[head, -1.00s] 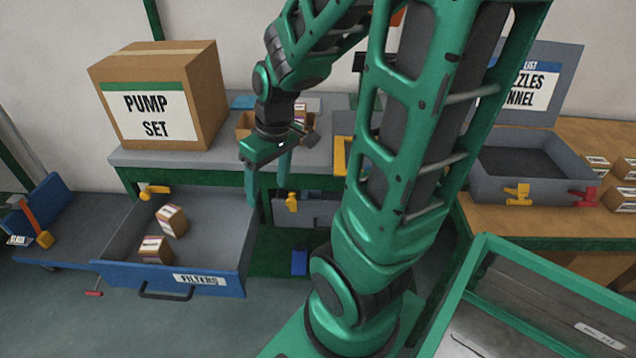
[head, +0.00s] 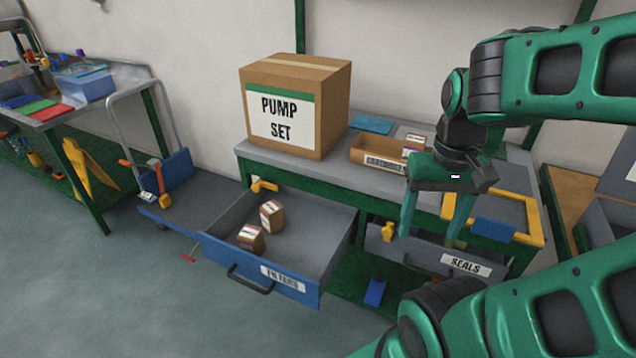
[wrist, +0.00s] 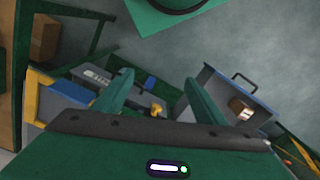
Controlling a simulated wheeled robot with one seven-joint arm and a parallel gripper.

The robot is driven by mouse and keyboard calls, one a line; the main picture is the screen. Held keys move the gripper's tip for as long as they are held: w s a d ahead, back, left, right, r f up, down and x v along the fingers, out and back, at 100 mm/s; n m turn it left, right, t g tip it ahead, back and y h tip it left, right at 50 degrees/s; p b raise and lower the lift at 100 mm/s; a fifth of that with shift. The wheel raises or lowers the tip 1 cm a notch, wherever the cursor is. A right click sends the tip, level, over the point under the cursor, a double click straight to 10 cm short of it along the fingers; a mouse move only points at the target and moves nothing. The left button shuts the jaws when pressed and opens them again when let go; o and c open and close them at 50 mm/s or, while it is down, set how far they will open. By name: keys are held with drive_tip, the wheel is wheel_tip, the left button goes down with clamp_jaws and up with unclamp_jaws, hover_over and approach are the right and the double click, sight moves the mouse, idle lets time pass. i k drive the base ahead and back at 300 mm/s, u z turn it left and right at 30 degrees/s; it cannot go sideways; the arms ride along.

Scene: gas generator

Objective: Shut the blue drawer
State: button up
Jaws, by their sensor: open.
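The blue drawer (head: 305,290), labelled FILTERS, stands pulled well out of the workbench on its left side. It has a dark bar handle (head: 249,279) on its front and two small boxes (head: 251,237) inside. In the wrist view the drawer (wrist: 228,88) is at the upper right, with its handle showing. My gripper (head: 432,240) is open and empty, fingers pointing down, to the right of the blue drawer and in front of the grey SEALS drawer. In the wrist view its two fingers (wrist: 155,92) are spread apart, and neither touches the blue drawer.
The grey SEALS drawer (head: 465,265) is partly out. A PUMP SET carton (head: 295,105) and an open cardboard tray (head: 375,155) stand on the bench. A blue flatbed trolley (head: 190,200) is left of the drawer. Floor before the drawer is clear.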

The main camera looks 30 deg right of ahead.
sight(298, 262)
drive_tip(key=k, duration=1.2)
drive_tip(key=u, duration=0.65)
drive_tip(key=i, duration=1.5)
drive_tip(key=z, duration=0.65)
